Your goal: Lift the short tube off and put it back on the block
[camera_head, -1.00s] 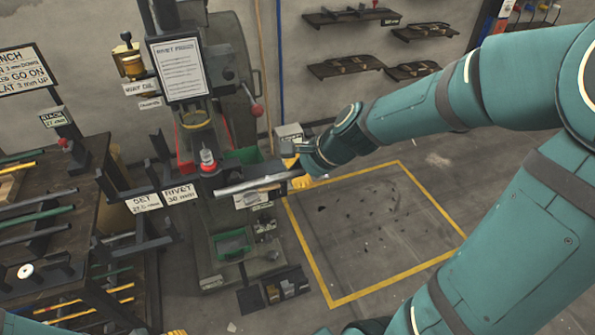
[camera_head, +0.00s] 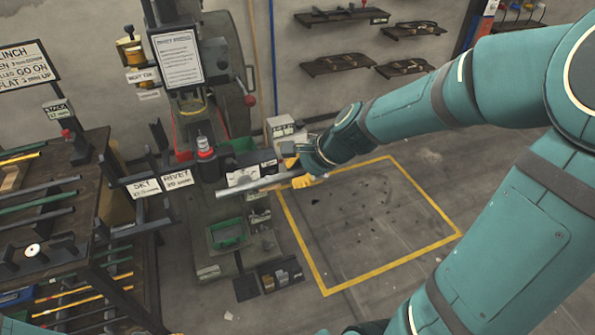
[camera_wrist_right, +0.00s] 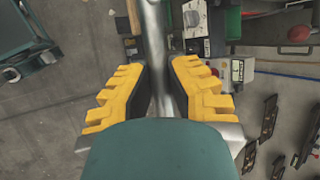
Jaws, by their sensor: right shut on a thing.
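The short tube, a plain grey metal pipe (camera_head: 258,185), is held nearly level in the head view by my right gripper (camera_head: 303,170) at its right end. Its left end points toward the press. In the right wrist view the tube (camera_wrist_right: 154,45) runs up between the yellow finger pads of my right gripper (camera_wrist_right: 158,90). A dark block (camera_head: 210,166) with a red-tipped part on it stands at the press head, just above the tube's left end in the picture. I cannot tell whether the tube touches it. My left gripper is not in view.
The rivet press (camera_head: 185,105) with its printed sheet stands behind. A rack of coloured tubes (camera_head: 45,215) is at the left, with signs (camera_head: 160,185) on arms between.

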